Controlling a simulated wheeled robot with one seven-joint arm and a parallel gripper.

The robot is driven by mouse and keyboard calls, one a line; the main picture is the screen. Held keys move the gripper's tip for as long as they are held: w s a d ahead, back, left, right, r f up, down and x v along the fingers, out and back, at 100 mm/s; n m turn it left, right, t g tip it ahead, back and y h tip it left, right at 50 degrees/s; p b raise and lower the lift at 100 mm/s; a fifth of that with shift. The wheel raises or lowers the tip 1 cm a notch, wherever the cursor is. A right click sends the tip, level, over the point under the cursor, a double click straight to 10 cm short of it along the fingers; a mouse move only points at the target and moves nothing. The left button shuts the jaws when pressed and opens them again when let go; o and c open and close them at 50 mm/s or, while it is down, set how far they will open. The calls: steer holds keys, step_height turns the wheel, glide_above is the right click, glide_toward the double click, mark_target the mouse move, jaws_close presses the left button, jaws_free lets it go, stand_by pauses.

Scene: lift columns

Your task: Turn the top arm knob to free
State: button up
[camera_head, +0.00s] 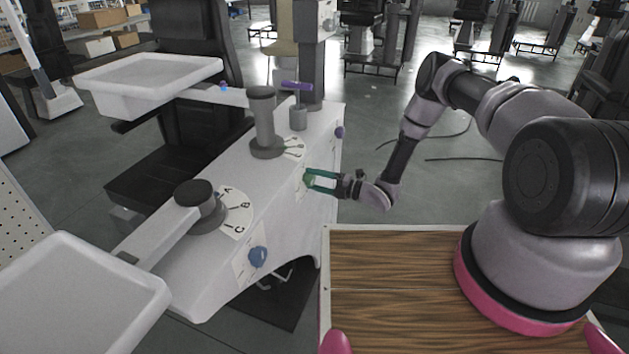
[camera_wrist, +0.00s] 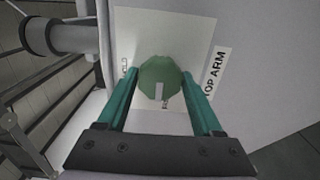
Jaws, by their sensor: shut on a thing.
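The top arm knob is green (camera_wrist: 159,78) and sits on a white label plate on the machine's side. The wrist view shows "TOP ARM" (camera_wrist: 214,74) printed beside it and a light grey mark on its face. In the head view the knob (camera_head: 309,180) is small at the fingertips. My gripper (camera_wrist: 162,82) has green fingers on either side of the knob and is shut on it. It also shows in the head view (camera_head: 311,179). The small print on the plate is too hidden to read, so the knob's setting is unclear.
A blue knob (camera_head: 258,257) and a purple knob (camera_head: 340,132) are on the same white machine body (camera_head: 180,270). Lettered dials and a purple T-handle (camera_head: 297,86) are on top. White trays (camera_head: 80,300) stick out to the left.

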steer(key=o, duration=1.3)
steer(key=shift+o, duration=0.2)
steer(key=v, duration=1)
steer(key=shift+d, duration=0.4)
steer(key=shift+s, duration=0.15)
